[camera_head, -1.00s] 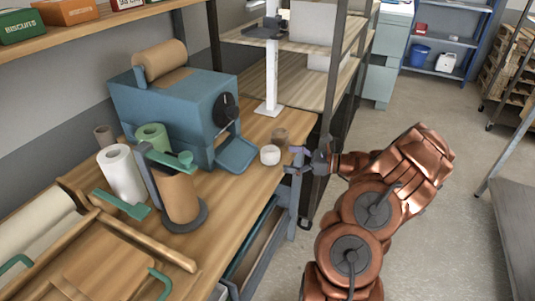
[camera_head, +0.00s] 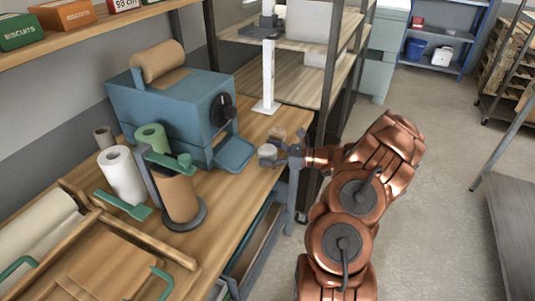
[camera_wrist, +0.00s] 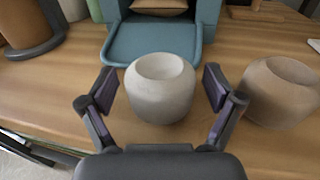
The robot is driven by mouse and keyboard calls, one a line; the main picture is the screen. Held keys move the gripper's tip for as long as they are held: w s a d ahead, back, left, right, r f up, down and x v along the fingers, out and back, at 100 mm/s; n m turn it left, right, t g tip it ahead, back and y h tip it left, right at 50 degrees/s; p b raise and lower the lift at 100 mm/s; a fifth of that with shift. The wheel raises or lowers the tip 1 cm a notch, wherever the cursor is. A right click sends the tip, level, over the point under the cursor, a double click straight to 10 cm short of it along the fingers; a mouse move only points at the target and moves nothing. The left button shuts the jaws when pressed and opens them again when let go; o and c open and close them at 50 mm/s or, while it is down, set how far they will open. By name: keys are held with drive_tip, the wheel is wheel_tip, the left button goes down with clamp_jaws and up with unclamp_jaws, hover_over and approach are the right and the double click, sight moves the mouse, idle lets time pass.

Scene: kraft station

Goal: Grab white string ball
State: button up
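The white string ball (camera_wrist: 161,92) stands upright on the wooden bench, between the two fingers of my gripper (camera_wrist: 160,88) in the wrist view. The fingers are open, with a visible gap on each side of the ball. In the head view my gripper (camera_head: 281,152) is at the bench's right edge, and the white ball (camera_head: 267,152) shows partly behind the fingers. A brown string ball (camera_wrist: 281,91) stands just to the right of the right finger in the wrist view; it is partly visible in the head view (camera_head: 278,133).
A blue machine (camera_head: 170,112) with a protruding tray (camera_wrist: 152,44) stands just beyond the white ball. A white post (camera_head: 268,80) rises behind the balls. Paper rolls (camera_head: 122,174) and a brown roll on a dark stand (camera_head: 180,196) are to the left. Bare bench lies in front.

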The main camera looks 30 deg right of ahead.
drive_tip(key=c, duration=1.1)
